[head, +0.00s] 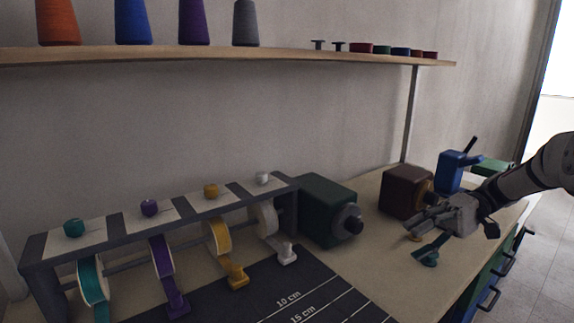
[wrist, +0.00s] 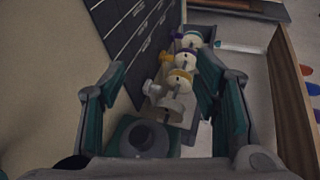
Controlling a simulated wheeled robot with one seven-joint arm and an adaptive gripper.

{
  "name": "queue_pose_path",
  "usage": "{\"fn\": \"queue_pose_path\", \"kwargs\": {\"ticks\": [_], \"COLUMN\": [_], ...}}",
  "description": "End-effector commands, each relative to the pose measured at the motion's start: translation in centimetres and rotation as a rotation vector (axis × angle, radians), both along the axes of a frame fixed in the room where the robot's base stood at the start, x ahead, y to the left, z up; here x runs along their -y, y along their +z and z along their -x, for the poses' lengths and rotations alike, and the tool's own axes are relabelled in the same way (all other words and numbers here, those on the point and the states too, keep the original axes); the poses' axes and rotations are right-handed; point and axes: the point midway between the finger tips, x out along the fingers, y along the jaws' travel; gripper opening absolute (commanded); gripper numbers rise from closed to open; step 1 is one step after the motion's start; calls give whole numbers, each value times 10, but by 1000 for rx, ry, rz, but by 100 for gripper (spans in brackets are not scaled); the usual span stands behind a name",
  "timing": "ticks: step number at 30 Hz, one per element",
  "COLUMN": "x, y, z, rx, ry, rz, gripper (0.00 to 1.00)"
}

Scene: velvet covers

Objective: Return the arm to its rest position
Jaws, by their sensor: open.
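My gripper (head: 436,222) is at the right of the head view, at the end of my arm, which comes in from the right edge. It is over the right part of the worktop, in front of a brown box. In the wrist view my gripper (wrist: 165,95) shows its two fingers wide apart with nothing held between them. Beyond the fingers lie the ribbon rack and a dark green box. A teal piece (head: 430,256) shows just below the gripper; I cannot tell whether it is part of a finger or a separate thing.
The ribbon rack (head: 36,246) stands at left with several spools. A dark green box (head: 325,203), the brown box (head: 403,190) and a blue device (head: 452,170) stand along the back. A marked dark mat (head: 335,297) lies in front. A shelf (head: 300,48) holding cones runs above.

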Motion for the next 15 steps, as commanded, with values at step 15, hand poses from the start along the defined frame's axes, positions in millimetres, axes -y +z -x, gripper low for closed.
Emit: {"fn": "queue_pose_path", "kwargs": {"ticks": [15], "x": [-73], "y": [99], "z": [86], "rx": [-28], "ry": [2], "rz": [501], "gripper": [56]}}
